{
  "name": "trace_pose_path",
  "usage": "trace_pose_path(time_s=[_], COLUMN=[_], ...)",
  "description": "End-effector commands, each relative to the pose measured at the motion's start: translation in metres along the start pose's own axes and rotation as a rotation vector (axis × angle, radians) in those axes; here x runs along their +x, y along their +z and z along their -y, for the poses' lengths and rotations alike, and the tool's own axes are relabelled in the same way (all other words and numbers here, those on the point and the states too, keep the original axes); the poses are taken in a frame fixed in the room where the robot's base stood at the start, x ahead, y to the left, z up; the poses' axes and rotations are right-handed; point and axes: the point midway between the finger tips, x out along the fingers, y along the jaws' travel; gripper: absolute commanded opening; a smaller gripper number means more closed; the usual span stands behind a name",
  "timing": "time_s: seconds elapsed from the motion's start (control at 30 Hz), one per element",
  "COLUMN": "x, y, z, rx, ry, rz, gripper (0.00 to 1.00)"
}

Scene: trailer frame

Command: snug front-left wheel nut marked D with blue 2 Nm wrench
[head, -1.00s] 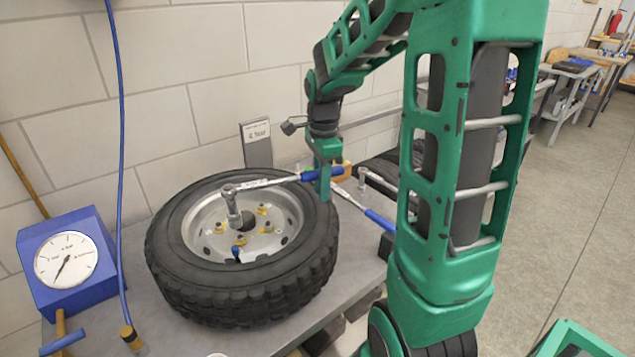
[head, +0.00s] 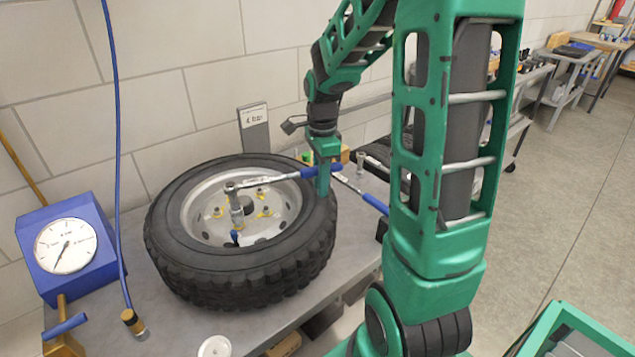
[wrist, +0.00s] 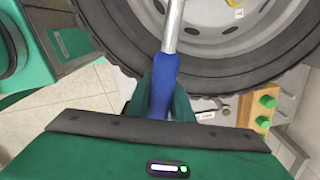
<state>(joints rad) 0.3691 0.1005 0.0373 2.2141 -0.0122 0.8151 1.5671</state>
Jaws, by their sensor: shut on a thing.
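My gripper (head: 323,180) is shut on the blue handle of a wrench (head: 275,182), beside the far right of the tyre. The handle also shows between my fingers in the wrist view (wrist: 163,80). Its steel shaft reaches left over the wheel (head: 225,285), which lies flat with its rim up. The upright socket (head: 237,208) hangs down from the wrench head over the rim's middle area. I cannot tell whether it sits on a nut. Yellow-marked nuts (head: 265,212) show around the hub.
A second blue-handled wrench (head: 374,203) lies right of the wheel. A blue gauge box (head: 105,262) with a hose stands left. A small sign (head: 253,118) stands behind, against the wall. A white round lid (head: 214,346) is at the bench's front. Floor on the right is clear.

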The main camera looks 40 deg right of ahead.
Motion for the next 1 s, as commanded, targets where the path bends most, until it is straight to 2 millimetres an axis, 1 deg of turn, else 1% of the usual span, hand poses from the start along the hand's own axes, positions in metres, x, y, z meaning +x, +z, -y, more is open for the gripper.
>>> trace_pose_path(time_s=[0.43,1.0], x=[0.0,0.013], y=[0.001,0.002], z=[0.0,0.0], rx=[-0.001,-0.002], ry=[-0.001,-0.001], rz=[0.0,0.0], gripper=[0.0,0.0])
